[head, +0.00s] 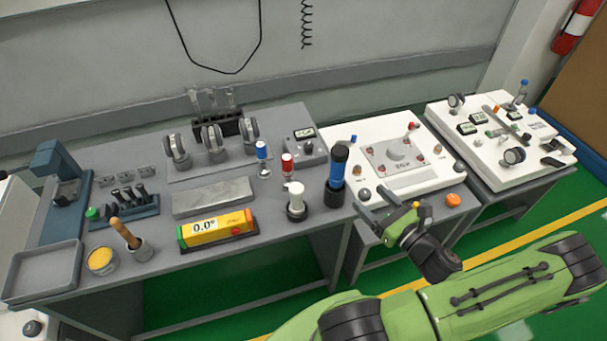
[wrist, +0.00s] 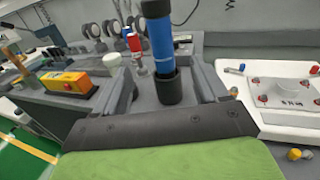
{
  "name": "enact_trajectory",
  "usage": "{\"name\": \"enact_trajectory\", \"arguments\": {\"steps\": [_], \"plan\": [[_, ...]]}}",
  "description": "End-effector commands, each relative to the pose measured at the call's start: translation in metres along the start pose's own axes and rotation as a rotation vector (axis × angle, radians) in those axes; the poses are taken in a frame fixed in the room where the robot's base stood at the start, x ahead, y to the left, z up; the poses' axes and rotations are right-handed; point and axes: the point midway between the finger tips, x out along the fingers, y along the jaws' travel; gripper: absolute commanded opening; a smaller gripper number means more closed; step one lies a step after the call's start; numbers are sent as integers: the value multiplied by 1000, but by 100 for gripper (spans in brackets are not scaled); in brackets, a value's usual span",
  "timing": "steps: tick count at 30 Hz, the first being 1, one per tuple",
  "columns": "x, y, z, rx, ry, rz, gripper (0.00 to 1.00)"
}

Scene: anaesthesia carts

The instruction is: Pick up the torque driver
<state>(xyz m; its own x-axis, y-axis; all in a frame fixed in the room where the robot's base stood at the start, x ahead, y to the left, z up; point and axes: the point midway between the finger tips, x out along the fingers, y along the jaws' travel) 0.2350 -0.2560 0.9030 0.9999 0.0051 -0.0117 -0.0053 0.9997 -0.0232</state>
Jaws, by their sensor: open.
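The torque driver (head: 338,163), which I take to be the blue-handled tool with a black top, stands upright in a dark cylindrical holder (head: 334,196) at the front right of the grey bench. In the wrist view the driver (wrist: 160,42) is straight ahead between the two fingers, with its lower end hidden in the holder (wrist: 168,89). My gripper (head: 373,200) is open and empty, to the right of the driver in the head view. The fingers (wrist: 166,80) show at both sides of the holder in the wrist view, apparently short of it.
A white-topped cylinder (head: 296,200) and a red-capped piece (head: 287,164) stand left of the driver. A yellow level (head: 216,228) lies farther left. A white panel (head: 396,158) with knobs is close on the right, and an orange knob (head: 453,200) sits at its front.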

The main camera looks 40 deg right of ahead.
Motion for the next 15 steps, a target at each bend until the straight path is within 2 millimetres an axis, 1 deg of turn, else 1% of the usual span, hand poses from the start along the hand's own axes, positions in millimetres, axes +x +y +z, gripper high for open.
{"name": "enact_trajectory", "arguments": {"steps": [2, 4, 12, 15], "plan": [[0, -5, 1, 26, -18, -29, 73], [12, -5, 0, 26, -18, -27, 73], [80, -4, 0, 22, -17, -22, 73], [96, -6, 0, 20, -14, -23, 73]]}}
